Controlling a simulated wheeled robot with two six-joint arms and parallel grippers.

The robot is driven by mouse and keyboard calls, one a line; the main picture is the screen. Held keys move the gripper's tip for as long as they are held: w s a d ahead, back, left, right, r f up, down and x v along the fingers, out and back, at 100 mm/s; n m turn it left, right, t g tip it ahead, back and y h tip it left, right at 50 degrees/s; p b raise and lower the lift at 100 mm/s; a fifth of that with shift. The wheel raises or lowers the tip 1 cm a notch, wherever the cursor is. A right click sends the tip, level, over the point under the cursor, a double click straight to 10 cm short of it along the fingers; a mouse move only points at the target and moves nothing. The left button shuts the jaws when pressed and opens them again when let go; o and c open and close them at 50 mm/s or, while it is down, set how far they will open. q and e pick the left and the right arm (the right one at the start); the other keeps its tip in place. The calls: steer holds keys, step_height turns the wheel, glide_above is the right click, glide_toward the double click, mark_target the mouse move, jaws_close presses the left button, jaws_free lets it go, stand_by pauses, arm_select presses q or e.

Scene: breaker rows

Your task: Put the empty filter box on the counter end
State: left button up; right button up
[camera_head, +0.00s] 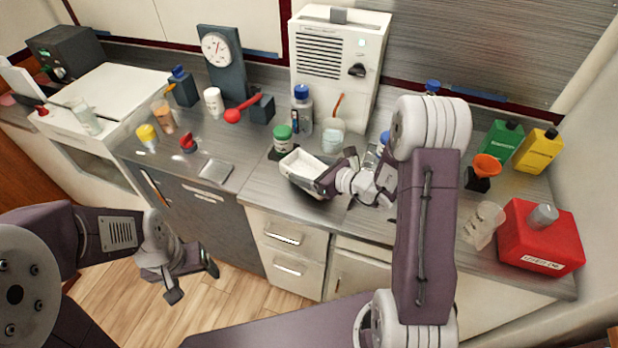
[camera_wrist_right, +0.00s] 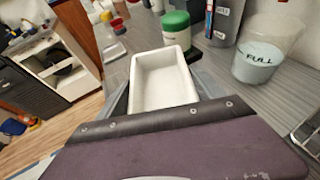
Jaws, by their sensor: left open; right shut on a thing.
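The empty filter box, a white open-topped box (camera_head: 302,163), is at the middle of the counter (camera_head: 255,190), near its front edge. My right gripper (camera_head: 322,184) is shut on it. The box also shows in the right wrist view (camera_wrist_right: 164,80), with its bare inside visible, between the fingers (camera_wrist_right: 165,100). I cannot tell whether its base touches the counter. My left gripper (camera_head: 192,280) is open and empty, low in front of the drawers, away from the counter. My right arm hides part of the counter's right half.
A green-lidded jar (camera_head: 282,139) stands just behind the box, and a beaker (camera_head: 333,136) is beside it. A flat grey plate (camera_head: 216,171) lies to the left.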

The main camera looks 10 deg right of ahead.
mark_target(309, 177)
step_height(309, 177, down, 4)
steer(key=shift+r, duration=0.1)
steer(key=shift+f+b, duration=0.3)
steer(key=shift+b, duration=0.15)
steer(key=o, duration=1.7)
steer(key=shift+c, duration=0.2)
steer(key=shift+r, duration=0.15)
